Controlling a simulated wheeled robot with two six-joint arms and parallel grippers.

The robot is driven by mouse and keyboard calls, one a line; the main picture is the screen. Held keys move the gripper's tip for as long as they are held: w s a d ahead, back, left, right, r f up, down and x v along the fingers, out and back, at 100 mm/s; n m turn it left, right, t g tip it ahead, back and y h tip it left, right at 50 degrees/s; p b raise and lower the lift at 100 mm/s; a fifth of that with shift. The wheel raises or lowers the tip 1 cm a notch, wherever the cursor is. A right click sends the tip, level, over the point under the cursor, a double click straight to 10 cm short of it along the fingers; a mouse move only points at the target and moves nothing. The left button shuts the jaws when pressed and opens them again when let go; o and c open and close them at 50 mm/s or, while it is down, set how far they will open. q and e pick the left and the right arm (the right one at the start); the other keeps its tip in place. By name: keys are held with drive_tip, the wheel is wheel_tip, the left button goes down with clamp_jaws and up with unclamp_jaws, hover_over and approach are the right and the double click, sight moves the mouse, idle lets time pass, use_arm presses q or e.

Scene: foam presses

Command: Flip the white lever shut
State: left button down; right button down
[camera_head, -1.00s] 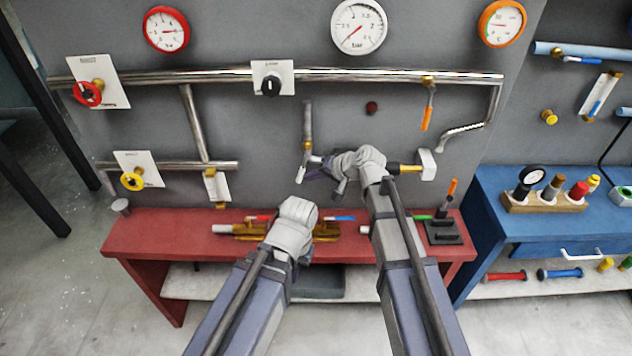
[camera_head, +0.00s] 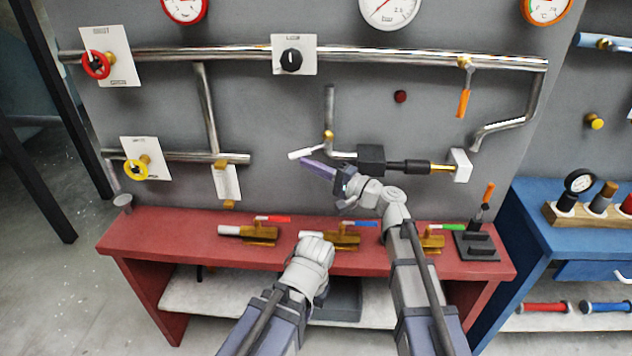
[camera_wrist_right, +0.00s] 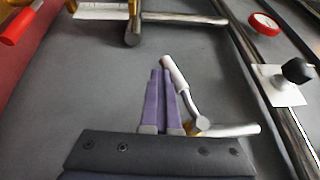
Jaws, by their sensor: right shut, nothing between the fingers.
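The white lever (camera_head: 301,153) sticks out to the left from a brass valve (camera_head: 328,138) at the lower end of a short vertical pipe, roughly crosswise to that pipe. In the right wrist view the white lever (camera_wrist_right: 174,74) lies close beside the purple fingers. My right gripper (camera_head: 303,162) is shut and empty, its fingertips just below the lever in the head view; whether they touch it I cannot tell. It also shows in the wrist view (camera_wrist_right: 159,74). My left wrist is low over the red bench; its fingers are hidden.
A dark fitting (camera_head: 371,159) and a white plate (camera_head: 461,165) sit right of the valve. An orange lever (camera_head: 463,103) hangs above. The red bench (camera_head: 140,238) below holds several brass valves. The wall left of the lever is mostly clear.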

use_arm(q)
drive_tip(key=shift+f+p, duration=0.1)
drive_tip(key=shift+p, duration=0.3)
use_arm(e)
drive_tip(key=shift+a+r+m+y, duration=0.4)
drive_tip(key=shift+a+r, duration=0.2)
drive_tip(key=shift+r, duration=0.25)
drive_tip(key=shift+a+r, duration=0.1)
